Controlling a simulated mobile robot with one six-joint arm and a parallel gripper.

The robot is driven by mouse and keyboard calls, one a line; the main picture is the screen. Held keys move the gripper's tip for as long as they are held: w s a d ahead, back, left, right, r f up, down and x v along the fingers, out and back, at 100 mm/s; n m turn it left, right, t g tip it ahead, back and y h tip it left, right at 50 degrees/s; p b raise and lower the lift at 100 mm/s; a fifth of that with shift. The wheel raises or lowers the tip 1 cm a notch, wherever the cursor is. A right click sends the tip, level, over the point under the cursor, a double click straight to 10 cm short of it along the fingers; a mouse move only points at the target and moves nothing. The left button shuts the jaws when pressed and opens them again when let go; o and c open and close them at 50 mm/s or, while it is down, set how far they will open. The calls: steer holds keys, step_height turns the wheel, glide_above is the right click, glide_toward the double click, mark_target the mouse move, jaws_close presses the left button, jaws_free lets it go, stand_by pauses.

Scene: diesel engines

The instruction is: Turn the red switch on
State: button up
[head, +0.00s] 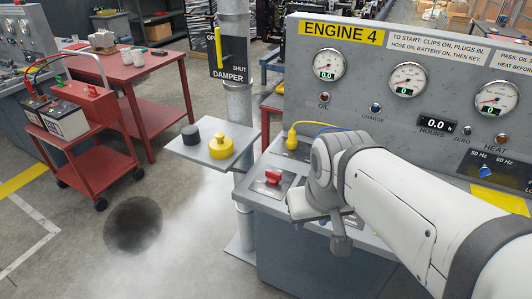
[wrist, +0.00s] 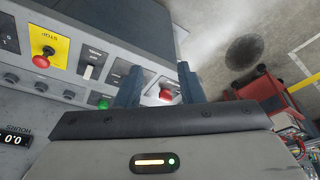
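The red switch (head: 273,176) is a red knob on a pale plate, on the left end of the sloping console (head: 257,195). In the wrist view the red switch (wrist: 166,94) shows in the gap between my two dark fingers, nearer the right one. My gripper (wrist: 158,88) is open and nothing is held. In the head view my gripper is above the console, just right of the red switch, with its fingers largely hidden. I cannot tell how far the fingertips are from the knob.
A yellow plug (head: 292,137) with its cable stands behind the switch. A shelf (head: 196,152) at left holds a black knob and a yellow piece. In the wrist view a red STOP button (wrist: 42,61) and a green button (wrist: 103,103) share the console.

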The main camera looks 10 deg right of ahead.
steer(key=w+r+n+g, duration=0.1)
steer(key=w+r+n, duration=0.15)
steer(key=w, duration=0.95)
steer(key=n+g, duration=0.2)
steer(key=n, duration=0.6)
glide_above(273, 172)
step_height(273, 172, down, 16)
steer(key=shift+s+f, duration=0.1)
steer(key=shift+s, duration=0.05)
steer(key=shift+f, duration=0.35)
step_height(273, 172, down, 8)
steer(key=shift+r+p, duration=0.2)
steer(key=shift+p, duration=0.45)
steer(key=shift+c, duration=0.3)
jaws_close()
